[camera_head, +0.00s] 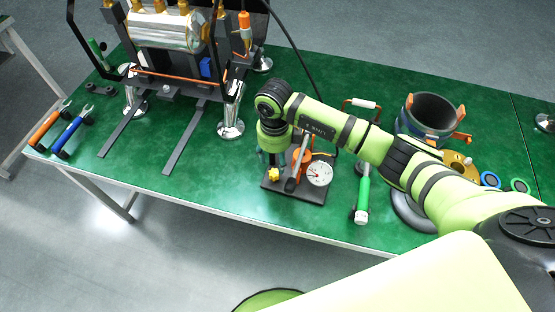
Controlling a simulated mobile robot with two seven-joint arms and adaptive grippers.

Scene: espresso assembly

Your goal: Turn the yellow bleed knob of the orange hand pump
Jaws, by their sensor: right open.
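The orange hand pump (302,156) stands on a dark base plate (308,193) near the table's front edge. A white round gauge (319,173) sits at its right side, and a dark lever with a pale shaft leans across it. The small yellow bleed knob (274,174) shows low on the pump's left side. My right gripper (270,160) points down just above the knob and is open. Its dark fingers are small and partly hidden by the wrist, so I cannot tell whether they touch the knob. My left gripper is not in view.
An espresso machine (165,30) on a dark frame stands at the back left. A green-handled tool (363,195) lies right of the pump, and a dark pot (432,115) stands behind my right arm. Orange (46,128) and blue (73,135) wrenches lie at the left.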

